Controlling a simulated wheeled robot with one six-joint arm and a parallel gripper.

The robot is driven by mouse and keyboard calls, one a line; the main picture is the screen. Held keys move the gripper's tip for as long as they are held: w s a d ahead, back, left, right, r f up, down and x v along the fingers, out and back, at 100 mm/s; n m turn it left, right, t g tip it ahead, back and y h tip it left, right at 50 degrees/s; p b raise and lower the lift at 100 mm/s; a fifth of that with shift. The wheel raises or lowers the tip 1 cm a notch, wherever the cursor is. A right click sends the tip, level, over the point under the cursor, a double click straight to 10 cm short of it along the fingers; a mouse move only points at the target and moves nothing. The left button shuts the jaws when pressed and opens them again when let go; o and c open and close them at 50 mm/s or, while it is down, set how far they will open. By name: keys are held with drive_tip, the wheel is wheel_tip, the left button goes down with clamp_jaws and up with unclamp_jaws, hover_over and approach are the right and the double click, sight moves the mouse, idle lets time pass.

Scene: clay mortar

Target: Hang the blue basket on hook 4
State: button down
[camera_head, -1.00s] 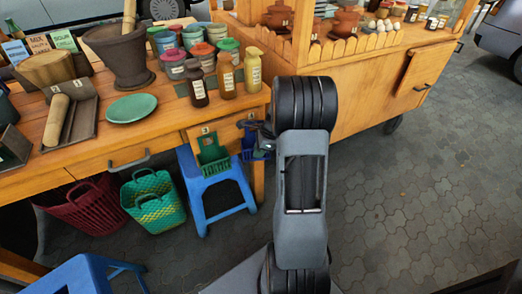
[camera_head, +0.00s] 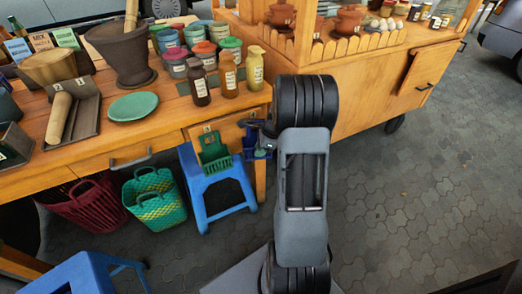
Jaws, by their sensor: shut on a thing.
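The small blue basket (camera_head: 262,153) is at the right end of the wooden table's front, partly hidden by my arm. My gripper (camera_head: 250,126) is shut on it near the top. The basket is close to the table's front face. I cannot tell whether it touches a hook. A small green basket (camera_head: 214,157) hangs just to the left, below a tag that seems to read 3. Hook 4 cannot be made out; my gripper covers that part of the table front.
A blue stool (camera_head: 222,186) stands below the baskets. Red (camera_head: 88,207) and green woven baskets (camera_head: 155,199) sit under the table. Bottles (camera_head: 228,76) and a mortar (camera_head: 124,52) stand on top. A wooden cart (camera_head: 370,90) is behind my arm. The paving at right is clear.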

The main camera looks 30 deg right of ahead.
drive_tip(key=c, duration=1.5)
unclamp_jaws()
drive_tip(key=shift+w+d+r+t, duration=0.1)
drive_tip(key=shift+w+t, duration=0.05)
drive_tip(key=shift+w, duration=0.25)
drive_tip(key=shift+w+d+r+t, duration=0.1)
drive_tip(key=shift+w+t, duration=0.05)
drive_tip(key=shift+w, duration=0.25)
drive_tip(key=shift+c, duration=0.2)
drive_tip(key=o, duration=0.4)
drive_tip(key=p+v, duration=0.4)
drive_tip(key=v, duration=1)
drive_tip(key=s+a+r+n+h+p, duration=0.1)
drive_tip(key=s+a+r+n+p, duration=0.3)
drive_tip(key=a+r+n+p, duration=0.3)
drive_tip(key=s+a+r+n+h+p, duration=0.1)
drive_tip(key=s+a+r+n+p, duration=0.4)
drive_tip(key=r, duration=0.6)
drive_tip(key=s+a+r+n+t+h+p, duration=0.1)
drive_tip(key=s+a+r+n+p, duration=0.3)
drive_tip(key=a+r+n+p, duration=0.5)
drive_tip(key=shift+s+a+n+h+p, duration=0.15)
drive_tip(key=shift+a+n+h+p, duration=0.3)
drive_tip(key=shift+a+n, duration=1)
